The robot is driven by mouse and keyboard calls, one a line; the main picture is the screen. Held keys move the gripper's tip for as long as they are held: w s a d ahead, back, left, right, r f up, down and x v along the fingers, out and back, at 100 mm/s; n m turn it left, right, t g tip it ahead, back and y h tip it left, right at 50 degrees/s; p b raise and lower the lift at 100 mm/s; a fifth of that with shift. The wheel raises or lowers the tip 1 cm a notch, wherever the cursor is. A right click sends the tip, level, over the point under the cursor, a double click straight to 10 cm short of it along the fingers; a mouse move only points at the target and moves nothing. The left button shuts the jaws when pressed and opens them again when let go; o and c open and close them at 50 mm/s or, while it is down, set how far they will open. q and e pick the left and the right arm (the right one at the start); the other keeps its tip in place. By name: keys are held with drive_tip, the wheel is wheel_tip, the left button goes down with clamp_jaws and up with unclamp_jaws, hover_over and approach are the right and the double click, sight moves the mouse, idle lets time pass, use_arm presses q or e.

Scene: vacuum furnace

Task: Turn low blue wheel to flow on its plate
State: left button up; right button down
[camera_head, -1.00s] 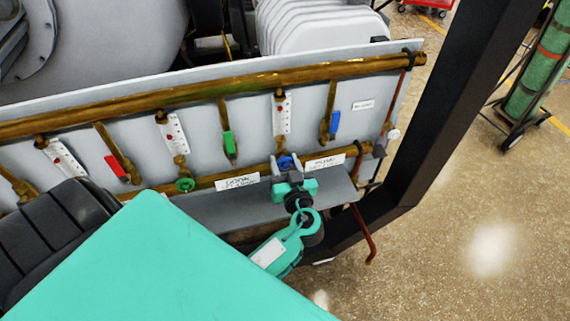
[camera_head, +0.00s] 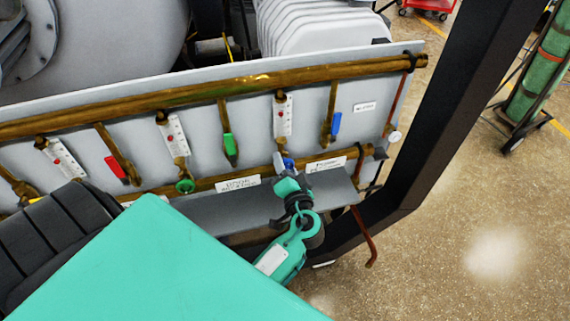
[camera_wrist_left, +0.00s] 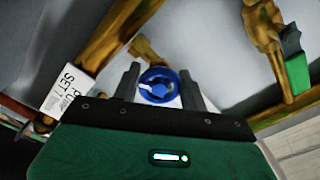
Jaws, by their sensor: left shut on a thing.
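The low blue wheel (camera_head: 288,163) sits at the lower brass pipe on the right part of the grey panel. In the left wrist view, the blue wheel (camera_wrist_left: 158,85) shows face-on with a light mark across its hub. My left gripper (camera_head: 286,170) is shut on the blue wheel, its dark fingers on either side of it, and hides part of it in the head view. A white plate (camera_head: 325,165) is right of the wheel; this plate (camera_wrist_left: 67,88) is partly readable in the wrist view. Its flow mark cannot be made out. My right gripper is out of view.
A green wheel (camera_head: 185,186) and another white plate (camera_head: 237,184) are left on the lower pipe. Green (camera_head: 229,145) and blue (camera_head: 336,123) lever handles hang above. A grey ledge (camera_head: 240,208) runs below, and a dark post (camera_head: 450,110) stands right.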

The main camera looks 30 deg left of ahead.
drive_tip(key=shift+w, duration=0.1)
use_arm(q)
drive_tip(key=shift+m, duration=0.4)
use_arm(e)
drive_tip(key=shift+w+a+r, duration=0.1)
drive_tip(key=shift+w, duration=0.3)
use_arm(q)
drive_tip(key=o, duration=0.8)
drive_tip(key=shift+c, duration=0.2)
drive_tip(key=shift+o, duration=1.2)
drive_tip(key=shift+d+f, duration=0.1)
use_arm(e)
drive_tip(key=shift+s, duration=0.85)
